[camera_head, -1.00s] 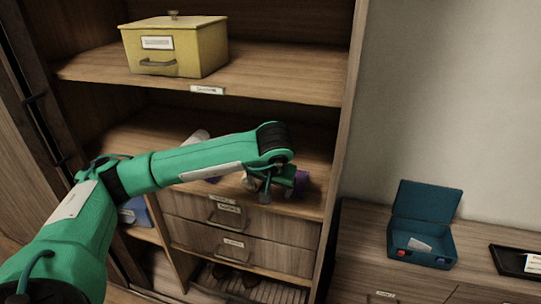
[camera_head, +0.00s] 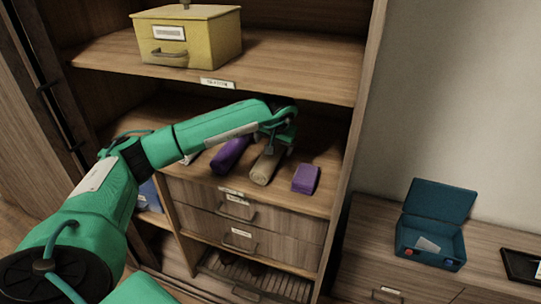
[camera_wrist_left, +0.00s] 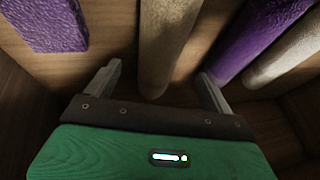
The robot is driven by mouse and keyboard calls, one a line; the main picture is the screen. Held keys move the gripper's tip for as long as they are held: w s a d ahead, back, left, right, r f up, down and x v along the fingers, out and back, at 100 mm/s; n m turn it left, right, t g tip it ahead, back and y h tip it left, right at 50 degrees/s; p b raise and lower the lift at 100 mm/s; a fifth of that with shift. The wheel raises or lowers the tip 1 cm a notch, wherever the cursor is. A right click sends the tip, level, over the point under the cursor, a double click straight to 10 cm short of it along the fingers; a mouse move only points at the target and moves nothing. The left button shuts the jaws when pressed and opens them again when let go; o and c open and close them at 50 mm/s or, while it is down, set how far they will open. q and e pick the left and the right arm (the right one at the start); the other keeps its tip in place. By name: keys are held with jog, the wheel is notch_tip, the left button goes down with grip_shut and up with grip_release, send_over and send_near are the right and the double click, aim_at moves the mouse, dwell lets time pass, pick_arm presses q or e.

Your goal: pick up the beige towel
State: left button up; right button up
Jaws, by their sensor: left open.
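The beige towel (camera_head: 266,165) is a rolled cylinder lying on the middle shelf of the cabinet, its near end toward the shelf's front edge. In the left wrist view the beige towel (camera_wrist_left: 166,45) runs between the two open fingers of my left gripper (camera_wrist_left: 160,88), with a gap to each finger. In the head view my left gripper (camera_head: 283,138) is at the far part of the towel, partly hidden by its own wrist. Whether it touches the towel cannot be told. My right gripper is not in view.
A purple roll (camera_head: 230,155) lies left of the towel, and a purple block (camera_head: 306,179) lies to its right. A pale roll (camera_wrist_left: 290,50) lies beyond the purple roll. A yellow box (camera_head: 188,38) stands on the shelf above. A blue open case (camera_head: 434,226) sits on the right counter.

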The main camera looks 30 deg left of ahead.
pick_arm(q)
jog(key=x, duration=0.5)
jog(key=c, duration=1.1)
